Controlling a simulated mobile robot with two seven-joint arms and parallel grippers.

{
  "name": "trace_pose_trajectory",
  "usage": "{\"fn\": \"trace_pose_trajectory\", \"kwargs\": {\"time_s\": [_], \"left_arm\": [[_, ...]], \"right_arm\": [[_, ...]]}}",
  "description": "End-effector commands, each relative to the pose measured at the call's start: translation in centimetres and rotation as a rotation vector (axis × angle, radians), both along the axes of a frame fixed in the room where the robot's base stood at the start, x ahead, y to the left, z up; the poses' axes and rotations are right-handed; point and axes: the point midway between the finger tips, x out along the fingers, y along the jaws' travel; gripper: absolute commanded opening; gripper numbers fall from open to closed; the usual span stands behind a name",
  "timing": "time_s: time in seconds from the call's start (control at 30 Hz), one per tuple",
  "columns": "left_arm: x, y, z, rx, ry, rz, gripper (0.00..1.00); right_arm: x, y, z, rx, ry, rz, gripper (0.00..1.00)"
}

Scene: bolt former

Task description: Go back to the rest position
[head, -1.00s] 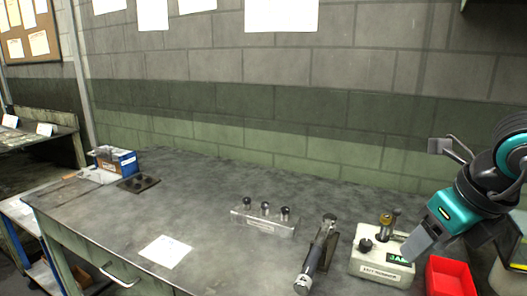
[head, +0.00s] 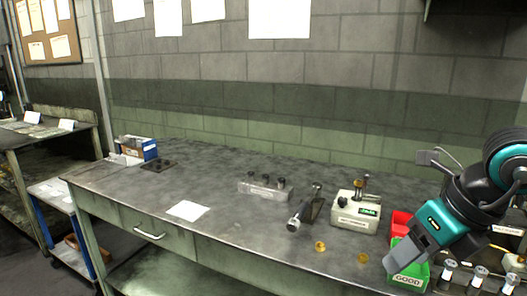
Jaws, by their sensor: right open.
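My right gripper (head: 395,265) hangs at the lower right of the head view, at the end of my teal and black arm. It points down and left, in front of the green bin (head: 409,281) marked GOOD and partly covering it. I see nothing held in it; its jaws are open, though the gap between the fingers is hard to make out. My left gripper is not in view.
On the grey workbench (head: 225,229) are a white gauge (head: 353,218), a dark handled tool (head: 299,215), a metal block with black knobs (head: 265,191), a red bin (head: 401,221) and two small brass-coloured pieces (head: 320,246).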

Motion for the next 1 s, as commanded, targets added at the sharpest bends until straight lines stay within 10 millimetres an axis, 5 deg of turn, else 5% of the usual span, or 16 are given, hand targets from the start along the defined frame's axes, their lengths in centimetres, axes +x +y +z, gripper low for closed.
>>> {"fn": "trace_pose_trajectory", "kwargs": {"time_s": [0.13, 0.3, 0.5, 0.63, 0.73, 0.87, 1.0], "left_arm": [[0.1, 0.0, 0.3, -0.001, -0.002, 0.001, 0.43], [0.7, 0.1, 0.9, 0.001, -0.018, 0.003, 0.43], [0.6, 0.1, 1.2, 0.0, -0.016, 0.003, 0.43], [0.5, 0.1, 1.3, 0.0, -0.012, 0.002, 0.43], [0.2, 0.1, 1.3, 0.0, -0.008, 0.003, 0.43], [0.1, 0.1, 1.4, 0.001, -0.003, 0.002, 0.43], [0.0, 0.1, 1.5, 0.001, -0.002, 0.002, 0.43]], "right_arm": [[-2.0, 6.5, -2.2, 0.296, 0.117, 0.141, 0.57], [-4.6, 13.2, -1.9, 0.736, 0.256, 0.216, 0.57], [-4.6, 17.1, 1.0, 1.388, 0.42, 0.054, 0.57], [-1.9, 15.9, 0.9, 1.768, 0.5, -0.241, 0.57], [0.4, 13.5, -1.8, 1.997, 0.551, -0.565, 0.57], [1.9, 9.5, -9.2, 2.174, 0.604, -1.096, 0.57], [-0.4, 6.2, -19.0, 2.177, 0.656, -1.68, 0.57]]}}
